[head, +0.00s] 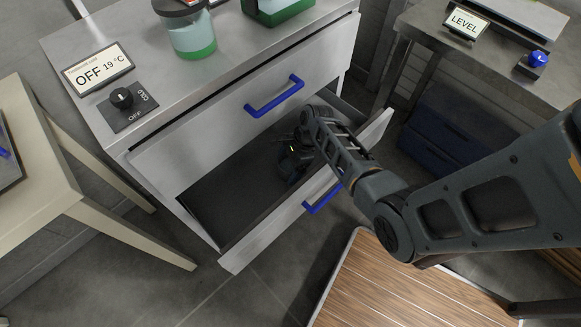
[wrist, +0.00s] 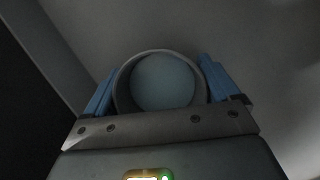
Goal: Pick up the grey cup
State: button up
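The grey cup (wrist: 119,84) shows in the wrist view from above, with a round rim and a pale blue-grey inside. My gripper (wrist: 160,78) has its blue fingers wide apart, one on each side of the cup. The fingers are close to its wall, and I cannot tell whether they touch it. In the head view my gripper (head: 290,163) reaches down into the open lower drawer (head: 235,205). The cup is hidden there behind my gripper and arm.
The drawer's front panel (head: 280,222) with a blue handle and its side walls surround my gripper. The closed upper drawer (head: 225,125) is above it. A wooden-topped surface (head: 385,285) stands at the front right, and a bench (head: 490,60) at the back right.

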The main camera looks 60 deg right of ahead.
jog(key=c, duration=0.8)
jog(key=shift+o, duration=0.2)
jog(key=shift+r, duration=0.15)
jog(key=shift+r+p, duration=0.7)
jog(key=shift+r, duration=2.55)
jog(key=s+d+b, duration=0.1)
jog(key=s+d, duration=0.1)
jog(key=d, duration=0.6)
jog(key=s+d+b, duration=0.2)
jog(key=s+d, duration=0.1)
jog(key=d, duration=0.6)
